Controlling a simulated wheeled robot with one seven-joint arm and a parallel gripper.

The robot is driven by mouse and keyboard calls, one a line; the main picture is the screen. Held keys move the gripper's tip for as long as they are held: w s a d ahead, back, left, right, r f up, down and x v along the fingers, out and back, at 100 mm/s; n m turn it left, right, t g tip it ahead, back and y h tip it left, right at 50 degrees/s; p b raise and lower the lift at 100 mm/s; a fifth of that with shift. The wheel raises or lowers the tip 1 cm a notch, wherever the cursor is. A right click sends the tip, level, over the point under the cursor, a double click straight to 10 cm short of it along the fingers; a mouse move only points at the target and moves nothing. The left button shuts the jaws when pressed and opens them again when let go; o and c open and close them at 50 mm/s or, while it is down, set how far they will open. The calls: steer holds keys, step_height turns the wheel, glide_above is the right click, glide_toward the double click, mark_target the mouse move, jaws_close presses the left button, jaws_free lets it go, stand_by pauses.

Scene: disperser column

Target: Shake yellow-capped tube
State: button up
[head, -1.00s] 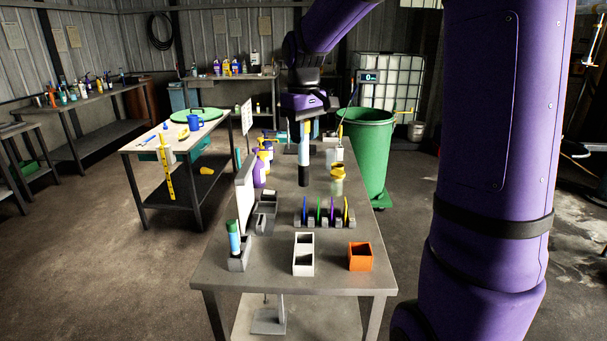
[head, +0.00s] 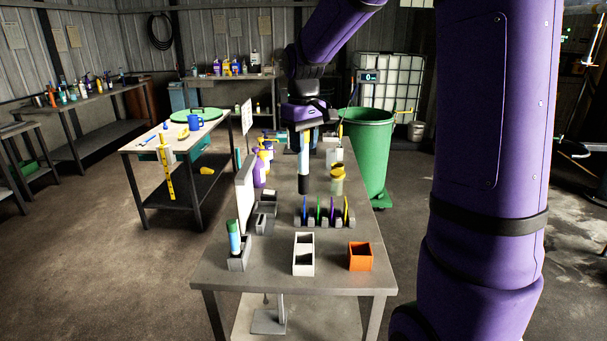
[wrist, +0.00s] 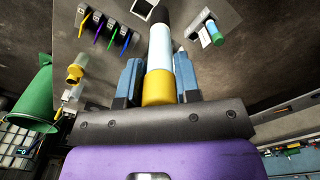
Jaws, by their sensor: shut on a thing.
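The yellow-capped tube has a yellow cap, a light blue and white body and a black end. It shows in the wrist view (wrist: 159,55), pinched between the blue fingers of my gripper (wrist: 159,85) near its cap. In the head view the tube (head: 303,172) hangs upright, black end down, under my gripper (head: 304,135) over the far half of the central table (head: 275,276). The cap is mostly hidden there by the gripper. I cannot tell how far the black end is from the table top.
A rack with several coloured pieces (head: 325,217), a white box (head: 303,260) and an orange box (head: 360,257) stand nearer. A green-capped tube (head: 234,238) stands at left. A yellow-lidded jar (head: 337,185) is right of the held tube. A white panel (head: 245,197) edges the left.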

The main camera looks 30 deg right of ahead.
steer(key=shift+f, duration=0.25)
steer(key=shift+r, duration=5.35)
steer(key=shift+f, duration=5.4)
steer(key=shift+r, duration=5.45)
